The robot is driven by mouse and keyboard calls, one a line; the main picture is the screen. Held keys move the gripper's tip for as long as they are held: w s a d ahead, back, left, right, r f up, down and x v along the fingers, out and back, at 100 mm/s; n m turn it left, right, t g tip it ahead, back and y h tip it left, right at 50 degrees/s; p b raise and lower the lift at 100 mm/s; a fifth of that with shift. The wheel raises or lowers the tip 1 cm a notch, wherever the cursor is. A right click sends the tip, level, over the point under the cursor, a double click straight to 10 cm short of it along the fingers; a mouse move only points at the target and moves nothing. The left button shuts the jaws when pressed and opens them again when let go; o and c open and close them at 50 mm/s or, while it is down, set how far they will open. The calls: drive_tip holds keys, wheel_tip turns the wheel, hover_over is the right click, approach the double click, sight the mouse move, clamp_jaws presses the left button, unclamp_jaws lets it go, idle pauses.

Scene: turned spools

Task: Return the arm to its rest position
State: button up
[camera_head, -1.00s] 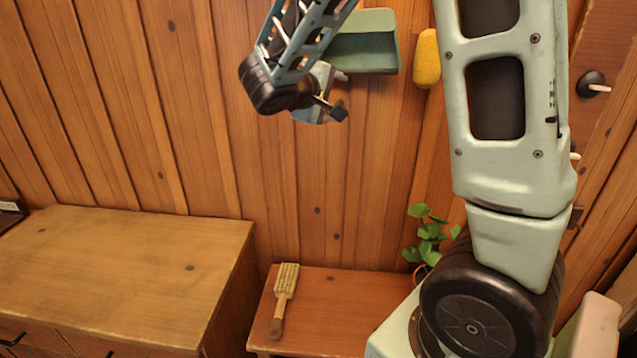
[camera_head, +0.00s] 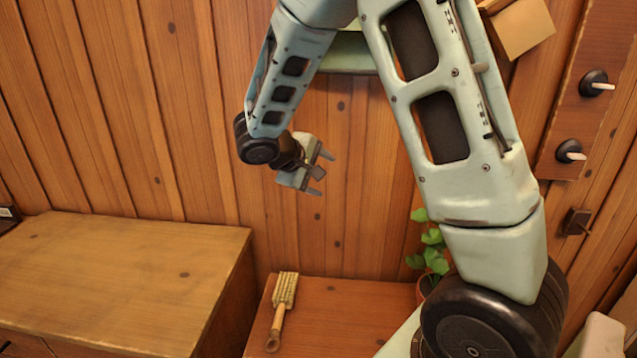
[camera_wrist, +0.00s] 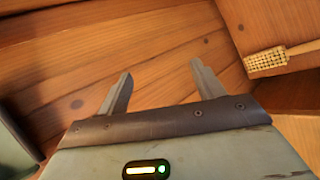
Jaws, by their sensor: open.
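My gripper (camera_head: 321,172) is in the upper middle of the head view, in front of the plank wall and above the low bench. Its two fingers stand apart with nothing between them. The wrist view also shows my gripper (camera_wrist: 160,85) with both fingers spread and empty, and wood behind them. My arm is bent, with its elbow above the top edge of the head view.
A brush (camera_head: 281,305) lies on the low bench (camera_head: 340,310); it also shows in the wrist view (camera_wrist: 268,60). A potted plant (camera_head: 430,260) stands beside my arm. A wooden cabinet (camera_head: 120,270) is at left. Knobs (camera_head: 594,84) and a green shelf (camera_head: 347,55) are on the wall.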

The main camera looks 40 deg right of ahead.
drive_tip(key=shift+a+f, duration=0.15)
drive_tip(key=shift+f, duration=0.35)
drive_tip(key=s+a+n+y, duration=0.3)
drive_tip(key=s+a+y, duration=0.2)
drive_tip(key=s+a, duration=0.7)
drive_tip(key=s+a+f+n+y, duration=0.1)
drive_tip(key=s+a+y, duration=0.4)
drive_tip(key=s+a, duration=0.7)
drive_tip(key=a+n, duration=0.1)
drive_tip(key=a, duration=0.7)
drive_tip(key=shift+s+a+n+g+y, duration=0.25)
drive_tip(key=shift+n+g+y, duration=0.15)
